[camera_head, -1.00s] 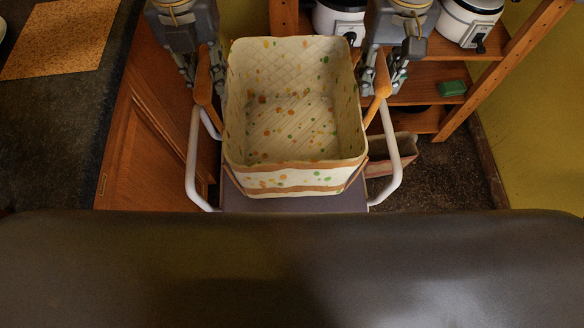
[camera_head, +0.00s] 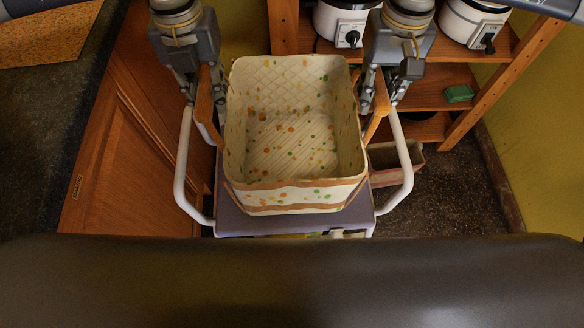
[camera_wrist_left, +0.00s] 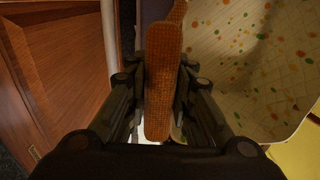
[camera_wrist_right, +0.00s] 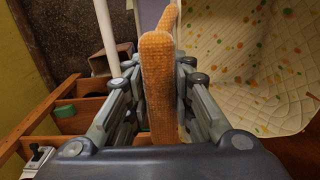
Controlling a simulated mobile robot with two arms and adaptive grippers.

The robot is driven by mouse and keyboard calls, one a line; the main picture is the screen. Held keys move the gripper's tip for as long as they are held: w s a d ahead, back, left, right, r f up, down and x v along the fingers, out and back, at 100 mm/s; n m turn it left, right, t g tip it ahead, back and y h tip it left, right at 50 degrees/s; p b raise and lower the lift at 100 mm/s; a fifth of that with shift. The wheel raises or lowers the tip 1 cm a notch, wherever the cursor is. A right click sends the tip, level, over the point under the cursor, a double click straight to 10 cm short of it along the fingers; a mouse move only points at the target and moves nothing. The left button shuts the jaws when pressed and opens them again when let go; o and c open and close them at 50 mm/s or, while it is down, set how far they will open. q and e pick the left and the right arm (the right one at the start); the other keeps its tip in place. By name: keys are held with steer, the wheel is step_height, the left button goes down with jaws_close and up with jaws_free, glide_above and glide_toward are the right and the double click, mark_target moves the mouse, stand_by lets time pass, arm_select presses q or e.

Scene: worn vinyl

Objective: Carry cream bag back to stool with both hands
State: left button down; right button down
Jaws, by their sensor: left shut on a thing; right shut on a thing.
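The cream bag (camera_head: 290,195), open-topped with orange and green dots, is upright over the stool's grey seat (camera_head: 250,224). I cannot tell whether its base touches the seat. White stool rails (camera_head: 186,160) stand on both sides. My left gripper (camera_head: 205,95) is shut on the bag's left orange handle, which shows in the left wrist view (camera_wrist_left: 160,85). My right gripper (camera_head: 377,95) is shut on the right orange handle, which shows in the right wrist view (camera_wrist_right: 157,80). The inside of the bag looks empty.
A wooden shelf (camera_head: 425,82) with white cookers (camera_head: 345,22) and a green block (camera_head: 459,93) stands behind. A wooden cabinet (camera_head: 140,130) is at left, a yellow wall (camera_head: 545,140) at right. A small box (camera_head: 390,160) sits behind the right rail.

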arm_select(q)
steer(key=shift+a+f, duration=0.15)
arm_select(e)
steer(key=shift+d+f, duration=0.15)
steer(key=shift+f, duration=0.05)
